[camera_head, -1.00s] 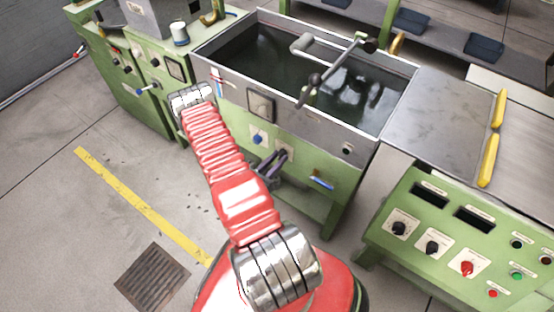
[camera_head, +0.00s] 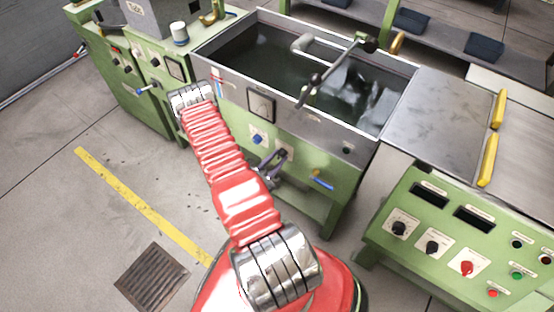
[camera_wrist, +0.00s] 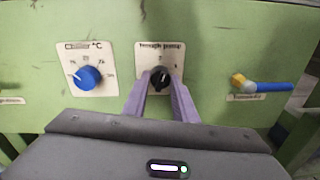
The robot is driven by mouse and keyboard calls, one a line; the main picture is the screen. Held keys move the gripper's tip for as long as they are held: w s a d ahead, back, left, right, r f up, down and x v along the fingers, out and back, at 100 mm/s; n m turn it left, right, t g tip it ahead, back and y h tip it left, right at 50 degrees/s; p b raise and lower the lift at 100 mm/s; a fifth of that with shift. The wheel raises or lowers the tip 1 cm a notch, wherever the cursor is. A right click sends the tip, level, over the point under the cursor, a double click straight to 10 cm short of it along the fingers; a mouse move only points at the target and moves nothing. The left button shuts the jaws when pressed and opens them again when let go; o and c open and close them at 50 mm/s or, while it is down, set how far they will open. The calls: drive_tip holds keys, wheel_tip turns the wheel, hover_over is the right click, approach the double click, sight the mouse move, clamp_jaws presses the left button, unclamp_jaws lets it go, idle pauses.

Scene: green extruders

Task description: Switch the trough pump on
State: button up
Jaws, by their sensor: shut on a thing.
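The black trough pump knob (camera_wrist: 159,79) sits on a pale plate labelled "Trough pump" (camera_wrist: 145,51) on the green trough front. My gripper (camera_wrist: 160,88) is shut on the knob, with one purple finger on each side of it. The knob's pale mark is small, and its exact setting is hard to read. In the camera_head view my gripper (camera_head: 273,160) is at the trough front, partly behind my red arm, and its fingertips cover the knob.
A blue chiller knob (camera_wrist: 88,77) is left of the pump knob, and a blue-handled valve (camera_wrist: 262,86) is to the right. The liquid-filled trough (camera_head: 225,68) has a crank handle (camera_head: 330,75) above it. A control panel (camera_head: 450,225) stands at the right.

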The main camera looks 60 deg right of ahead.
drive_tip(key=m, duration=0.7)
drive_tip(key=shift+m, duration=0.4)
drive_tip(key=shift+s, duration=0.1)
drive_tip(key=o, duration=1)
drive_tip(key=shift+o, duration=0.2)
drive_tip(key=shift+t, duration=0.4)
drive_tip(key=w+a, duration=0.2)
drive_tip(key=a, duration=1.1)
drive_tip(key=shift+w+a+r, duration=0.3)
drive_tip(key=shift+w+a, duration=0.05)
